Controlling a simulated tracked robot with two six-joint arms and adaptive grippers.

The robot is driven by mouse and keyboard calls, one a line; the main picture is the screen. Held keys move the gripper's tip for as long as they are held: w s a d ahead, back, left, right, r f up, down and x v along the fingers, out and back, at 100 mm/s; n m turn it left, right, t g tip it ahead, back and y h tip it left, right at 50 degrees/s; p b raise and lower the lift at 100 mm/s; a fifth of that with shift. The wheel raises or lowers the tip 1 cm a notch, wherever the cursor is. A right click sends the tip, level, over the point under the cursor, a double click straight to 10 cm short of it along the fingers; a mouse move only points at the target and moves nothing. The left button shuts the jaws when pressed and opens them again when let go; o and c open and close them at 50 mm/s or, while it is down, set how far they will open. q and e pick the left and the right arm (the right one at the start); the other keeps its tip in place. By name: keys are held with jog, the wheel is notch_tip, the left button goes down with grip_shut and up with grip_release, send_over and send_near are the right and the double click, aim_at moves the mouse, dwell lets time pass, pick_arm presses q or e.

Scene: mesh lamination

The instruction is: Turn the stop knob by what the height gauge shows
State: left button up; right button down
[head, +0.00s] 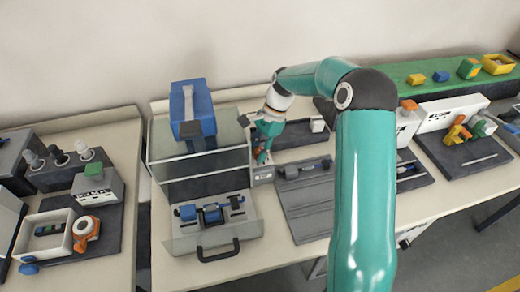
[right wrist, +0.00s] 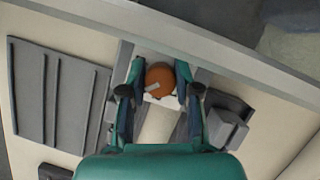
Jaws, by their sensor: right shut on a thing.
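The stop knob is a round orange-brown knob with a pale mark on its face, seen in the right wrist view (right wrist: 160,77). My right gripper (right wrist: 158,92) is shut on it, one finger at each side. In the head view my right gripper (head: 262,152) points down beside the blue and grey press (head: 193,112), and its fingers mostly hide the knob there. A grey box with a green display (head: 95,187) stands on the left table; I cannot tell whether it is the height gauge, and no reading is legible. My left gripper is not in view.
A clear guard and a tray with blue parts (head: 215,218) lie in front of the press. An orange round device (head: 86,232) and a white bin (head: 45,230) are on the left table. Blocks lie at the far right.

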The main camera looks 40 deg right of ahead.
jog(key=m, duration=0.2)
jog(key=m+t, duration=0.1)
jog(key=m, duration=0.1)
jog(key=shift+s+m+t+h, duration=0.1)
jog(key=shift+m+t+h, duration=0.2)
jog(key=shift+m, duration=0.1)
jog(key=c, duration=0.8)
grip_release()
jog(key=shift+d+r, duration=0.2)
jog(key=shift+r, duration=0.25)
jog(key=v, duration=1)
jog(key=shift+s+d+r, duration=0.15)
jog(key=shift+s+r, duration=0.05)
jog(key=shift+r, duration=0.15)
